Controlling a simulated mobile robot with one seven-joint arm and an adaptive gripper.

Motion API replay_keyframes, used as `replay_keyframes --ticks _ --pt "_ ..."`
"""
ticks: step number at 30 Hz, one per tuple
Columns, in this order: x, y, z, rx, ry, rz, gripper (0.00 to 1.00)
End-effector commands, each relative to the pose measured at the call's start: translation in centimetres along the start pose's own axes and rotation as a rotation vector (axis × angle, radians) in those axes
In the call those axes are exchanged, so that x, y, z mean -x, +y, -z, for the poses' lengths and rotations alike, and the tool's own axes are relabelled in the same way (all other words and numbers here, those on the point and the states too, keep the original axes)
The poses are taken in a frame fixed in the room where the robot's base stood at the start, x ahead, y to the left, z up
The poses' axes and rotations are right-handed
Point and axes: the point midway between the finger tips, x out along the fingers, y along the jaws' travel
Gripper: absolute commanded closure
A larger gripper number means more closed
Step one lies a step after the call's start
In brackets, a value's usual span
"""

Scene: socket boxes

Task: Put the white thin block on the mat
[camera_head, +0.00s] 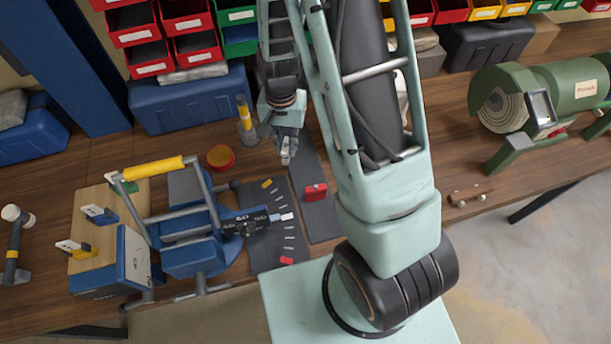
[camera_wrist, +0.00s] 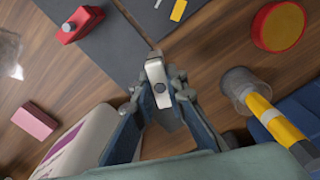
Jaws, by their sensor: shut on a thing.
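My gripper (camera_head: 286,150) is shut on a thin whitish block (camera_wrist: 157,78) with a dark round spot on its face. In the wrist view the block stands between the fingertips (camera_wrist: 158,95), and its lower part is hidden by them. In the head view it is too small to make out clearly. A narrow dark grey mat (camera_head: 322,222) lies on the bench, with a red block (camera_head: 315,192) on it; it also shows in the wrist view (camera_wrist: 103,48). Beside it on the left lies a dark mat with coloured marks (camera_head: 266,258). My gripper is above the mats' far end.
A red-yellow disc (camera_head: 220,157) and a grey-yellow post (camera_head: 245,120) stand left of my gripper. A pink block (camera_wrist: 35,120) and a white box (camera_wrist: 85,145) are close by in the wrist view. Bins line the back.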

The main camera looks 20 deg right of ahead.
Motion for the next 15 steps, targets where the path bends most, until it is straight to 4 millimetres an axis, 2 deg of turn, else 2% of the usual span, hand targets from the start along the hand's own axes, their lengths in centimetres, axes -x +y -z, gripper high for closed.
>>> replay_keyframes --ticks 6,15 --pt "1.9 -2.6 -1.1 -0.286 0.003 0.004 1.00" --pt "5.2 -4.9 -3.2 -0.722 0.003 0.005 1.00"
